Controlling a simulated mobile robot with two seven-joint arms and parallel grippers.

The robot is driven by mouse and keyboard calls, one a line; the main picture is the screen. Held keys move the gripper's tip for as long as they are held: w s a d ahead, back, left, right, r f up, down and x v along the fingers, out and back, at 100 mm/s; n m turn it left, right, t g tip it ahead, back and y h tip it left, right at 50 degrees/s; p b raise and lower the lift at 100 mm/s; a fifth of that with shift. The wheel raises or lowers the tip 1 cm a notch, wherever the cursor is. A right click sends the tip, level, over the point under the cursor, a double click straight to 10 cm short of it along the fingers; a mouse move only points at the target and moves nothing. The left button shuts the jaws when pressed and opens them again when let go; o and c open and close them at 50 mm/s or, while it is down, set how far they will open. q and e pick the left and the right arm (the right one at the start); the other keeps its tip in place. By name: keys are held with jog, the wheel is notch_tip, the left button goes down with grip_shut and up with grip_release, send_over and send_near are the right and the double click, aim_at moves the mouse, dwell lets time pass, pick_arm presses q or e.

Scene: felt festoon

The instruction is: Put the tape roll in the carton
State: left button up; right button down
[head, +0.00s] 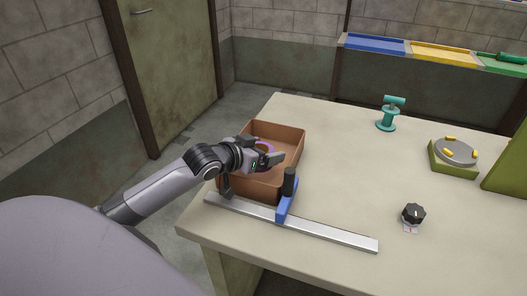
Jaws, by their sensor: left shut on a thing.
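The carton (282,133) is an open brown box on the near left part of the table. The tape roll (266,146), a purple ring with a tan inside, shows at the carton's opening, partly hidden by my left gripper. My left gripper (270,158) reaches over the carton's left side and is shut on the tape roll. I cannot tell whether the roll touches the carton's floor. My right gripper is out of view.
A metal bar clamp (330,234) with a blue jaw and black handle lies in front of the carton. A black knob (413,214), a teal stand (388,115) and a green-based round fixture (455,153) stand to the right. The table's middle is clear.

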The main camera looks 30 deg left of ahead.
pick_arm(q)
jog(key=shift+f, duration=0.15)
jog(key=shift+s+d+f, duration=0.1)
jog(key=shift+s+f, duration=0.05)
jog(key=shift+f, duration=0.45)
jog(key=o, duration=0.8)
jog(key=shift+f, duration=0.1)
jog(key=shift+o, duration=0.8)
jog(key=shift+f, duration=0.1)
jog(key=v, duration=0.4)
jog(key=r+v, duration=0.1)
jog(key=v, duration=0.7)
jog(key=shift+r, duration=0.4)
